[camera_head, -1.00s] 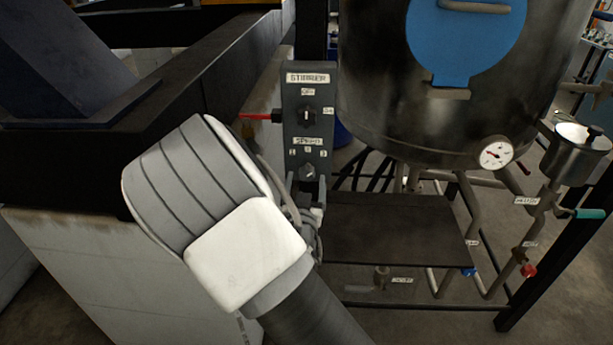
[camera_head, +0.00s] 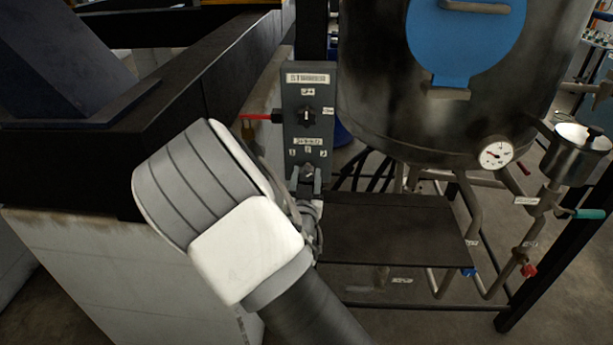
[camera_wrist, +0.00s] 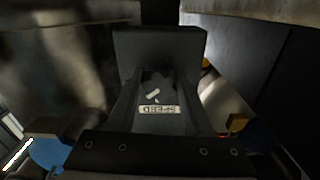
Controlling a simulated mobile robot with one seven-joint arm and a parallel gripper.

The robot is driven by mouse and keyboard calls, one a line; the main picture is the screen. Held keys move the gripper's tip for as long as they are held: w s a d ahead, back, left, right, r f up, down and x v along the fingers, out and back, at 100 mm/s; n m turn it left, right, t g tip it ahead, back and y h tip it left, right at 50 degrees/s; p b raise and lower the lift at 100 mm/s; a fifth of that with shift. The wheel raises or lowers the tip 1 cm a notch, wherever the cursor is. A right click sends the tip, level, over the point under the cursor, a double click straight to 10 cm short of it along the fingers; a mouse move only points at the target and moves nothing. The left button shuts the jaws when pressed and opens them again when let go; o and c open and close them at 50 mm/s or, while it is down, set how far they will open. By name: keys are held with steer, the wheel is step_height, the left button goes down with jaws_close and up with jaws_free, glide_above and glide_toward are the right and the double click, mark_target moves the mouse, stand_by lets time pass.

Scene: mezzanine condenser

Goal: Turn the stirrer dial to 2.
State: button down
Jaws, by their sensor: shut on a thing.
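The stirrer control box (camera_head: 298,125) is a narrow grey upright panel with white labels. Its lower knob, the speed dial (camera_head: 308,171), is dark, with small number labels in an arc above it. My gripper (camera_head: 307,183) comes from below and is shut on this dial. In the wrist view the dial (camera_wrist: 158,82) lies between the dark fingers, with a pale pointer mark at a slant. The SPEED label (camera_wrist: 160,109) appears upside down there. I cannot tell which number the pointer faces, as the fingers partly hide the dial.
A large steel vessel (camera_head: 420,130) with a gauge (camera_head: 496,153) stands to the right. A dark shelf (camera_head: 390,230) lies below it. A black beam (camera_head: 190,95) runs at left.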

steer(key=shift+n, duration=0.4)
steer(key=n, duration=0.8)
steer(key=shift+d+n, duration=0.1)
steer(key=shift+n, duration=0.3)
stand_by(0.5)
steer(key=shift+c, duration=1.5)
jaws_free()
steer(key=shift+s, duration=0.1)
